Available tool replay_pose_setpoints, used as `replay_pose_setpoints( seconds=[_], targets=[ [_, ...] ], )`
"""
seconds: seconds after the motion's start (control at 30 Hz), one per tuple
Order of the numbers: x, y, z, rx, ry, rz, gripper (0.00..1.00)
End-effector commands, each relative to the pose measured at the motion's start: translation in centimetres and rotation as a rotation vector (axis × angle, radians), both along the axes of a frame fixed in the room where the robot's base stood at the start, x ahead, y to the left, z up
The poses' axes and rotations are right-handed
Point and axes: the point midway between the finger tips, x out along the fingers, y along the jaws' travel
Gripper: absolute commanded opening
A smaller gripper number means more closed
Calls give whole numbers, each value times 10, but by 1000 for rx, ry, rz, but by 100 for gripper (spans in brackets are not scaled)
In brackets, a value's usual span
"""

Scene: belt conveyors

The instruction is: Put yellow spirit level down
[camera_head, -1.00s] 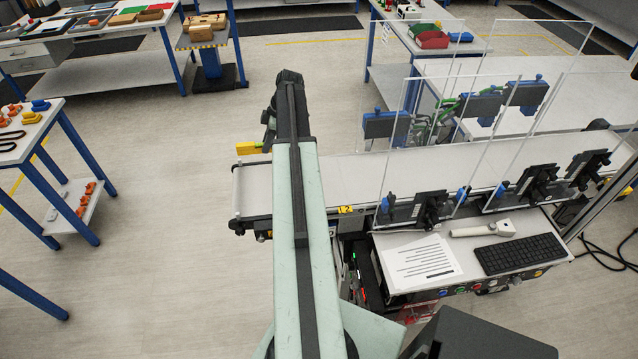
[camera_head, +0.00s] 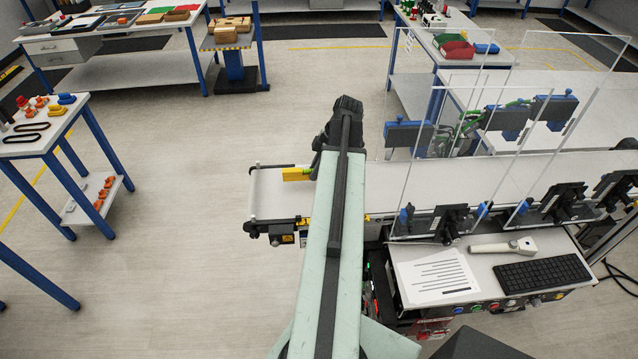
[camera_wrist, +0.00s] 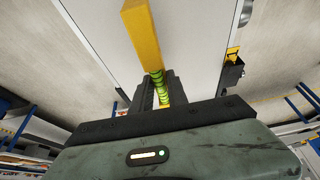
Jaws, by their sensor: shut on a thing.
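The yellow spirit level (camera_wrist: 142,32) with green vials is held between the fingers of my gripper (camera_wrist: 156,92) in the wrist view, and its long end reaches out past the fingertips. In the head view the left end of the spirit level (camera_head: 296,174) shows beside my arm, over the left end of the white conveyor belt (camera_head: 268,202). My arm hides its other end and the gripper's fingers there. I cannot tell whether the level touches the belt or is above it.
Clear guard panels (camera_head: 425,150) with dark brackets stand along the belt to the right. A desk with a keyboard (camera_head: 543,271) and a paper sheet (camera_head: 436,276) lies in front. A table with orange and blue parts (camera_head: 35,148) is at left.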

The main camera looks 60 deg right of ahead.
Motion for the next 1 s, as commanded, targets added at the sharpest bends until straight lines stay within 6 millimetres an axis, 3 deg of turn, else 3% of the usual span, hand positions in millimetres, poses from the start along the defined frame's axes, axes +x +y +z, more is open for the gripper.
replay_pose_setpoints(
  seconds=[0.33, 0.4, 0.5, 0.9, 0.93, 1.0],
  targets=[
    [-23, 6, -3, 0, 0, -1, 0],
    [-21, 5, -25, -1, 0, 2, 0],
    [-20, 5, -41, -1, 0, 2, 0],
    [-20, 5, -42, -1, 0, 2, 0],
    [-20, 5, -40, -1, 0, 2, 28],
    [-20, 5, -40, -1, 0, 2, 41]
  ],
)
